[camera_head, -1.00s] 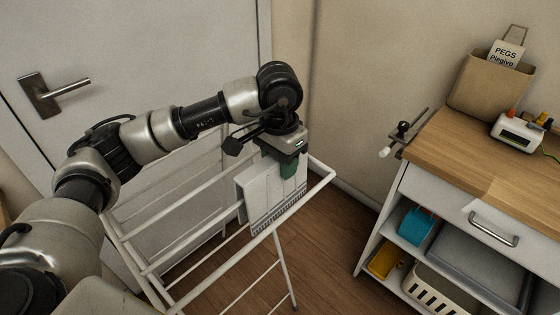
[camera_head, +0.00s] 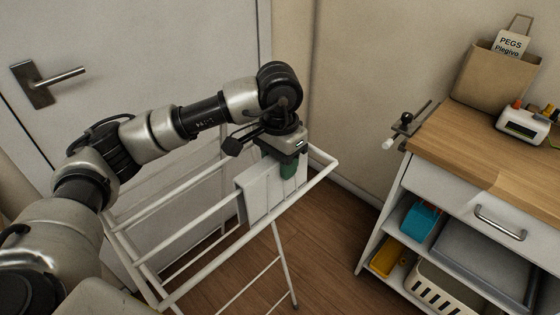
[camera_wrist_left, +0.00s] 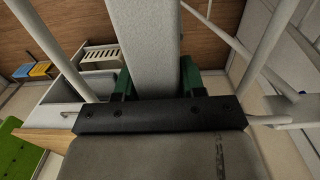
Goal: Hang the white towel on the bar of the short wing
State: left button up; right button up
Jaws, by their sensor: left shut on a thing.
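The white towel (camera_head: 257,197) is at the right end of the white drying rack (camera_head: 200,277) in the head view. It hangs in upright folds among the rack's bars, its lower part seeming to pass behind the front rail. I cannot tell which bar, if any, bears it. My left gripper (camera_head: 289,168), with green fingertips, is shut on the towel's upper right part, just above the rack. In the left wrist view the towel (camera_wrist_left: 152,45) is a pale strip between the green fingers (camera_wrist_left: 155,83). My right gripper is not in view.
A grey door (camera_head: 130,60) stands behind the rack. To the right is a wood-topped cabinet (camera_head: 465,150) with a drawer, a blue bin (camera_head: 421,221) and a white basket (camera_head: 440,292). A peg bag (camera_head: 492,80) stands on top. Wooden floor lies between rack and cabinet.

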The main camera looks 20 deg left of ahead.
pick_arm(q)
jog(key=shift+f+b, duration=0.35)
jog(key=shift+b, duration=0.15)
jog(key=o, duration=1.1)
jog(key=shift+r, duration=0.1)
jog(key=shift+r+p, duration=1.25)
jog(key=shift+r, duration=1.7)
jog(key=o, duration=0.5)
